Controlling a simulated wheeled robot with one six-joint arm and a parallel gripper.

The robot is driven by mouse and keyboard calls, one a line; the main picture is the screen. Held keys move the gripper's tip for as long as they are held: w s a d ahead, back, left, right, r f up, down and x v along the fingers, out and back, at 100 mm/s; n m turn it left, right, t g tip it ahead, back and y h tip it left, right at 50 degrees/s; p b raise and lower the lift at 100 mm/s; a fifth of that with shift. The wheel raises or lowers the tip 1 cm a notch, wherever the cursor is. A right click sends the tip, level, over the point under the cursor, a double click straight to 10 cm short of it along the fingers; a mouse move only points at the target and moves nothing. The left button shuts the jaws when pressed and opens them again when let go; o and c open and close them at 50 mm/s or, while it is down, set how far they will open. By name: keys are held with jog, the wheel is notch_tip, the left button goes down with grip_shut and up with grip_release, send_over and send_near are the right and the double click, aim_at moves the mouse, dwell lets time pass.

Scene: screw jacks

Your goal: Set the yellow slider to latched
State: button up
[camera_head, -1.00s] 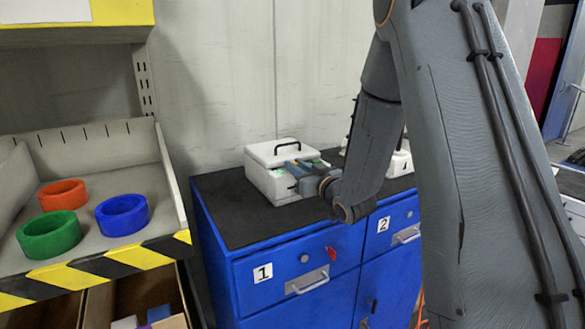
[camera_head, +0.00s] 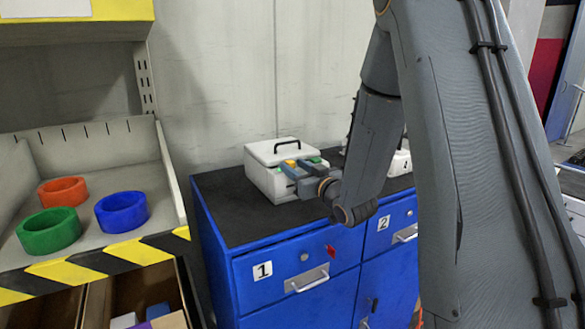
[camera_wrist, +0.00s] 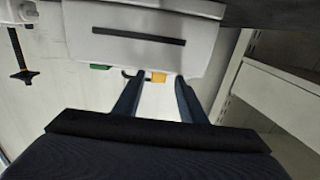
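A white box (camera_head: 264,172) with a black handle stands on the cabinet top. The yellow slider (camera_head: 291,163) shows at its front, beside a green piece (camera_head: 314,160). In the wrist view the yellow slider (camera_wrist: 159,77) sits at the box edge, with the green piece (camera_wrist: 100,67) to its left. My gripper (camera_head: 293,171) is at the front of the box. In the wrist view my gripper (camera_wrist: 159,80) is open, its fingertips on either side of the yellow slider with visible gaps. The fingers partly hide the box front in the head view.
A blue cabinet (camera_head: 225,263) with a dark top (camera_head: 228,222) carries the box. A second white box (camera_head: 399,163) stands to the right, partly behind my arm. At left, a tray (camera_head: 95,180) holds orange, green and blue rings.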

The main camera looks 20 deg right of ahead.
jog(key=b+v, duration=0.1)
jog(key=v, duration=0.5)
jog(key=shift+b, duration=0.3)
jog(key=shift+s, duration=0.15)
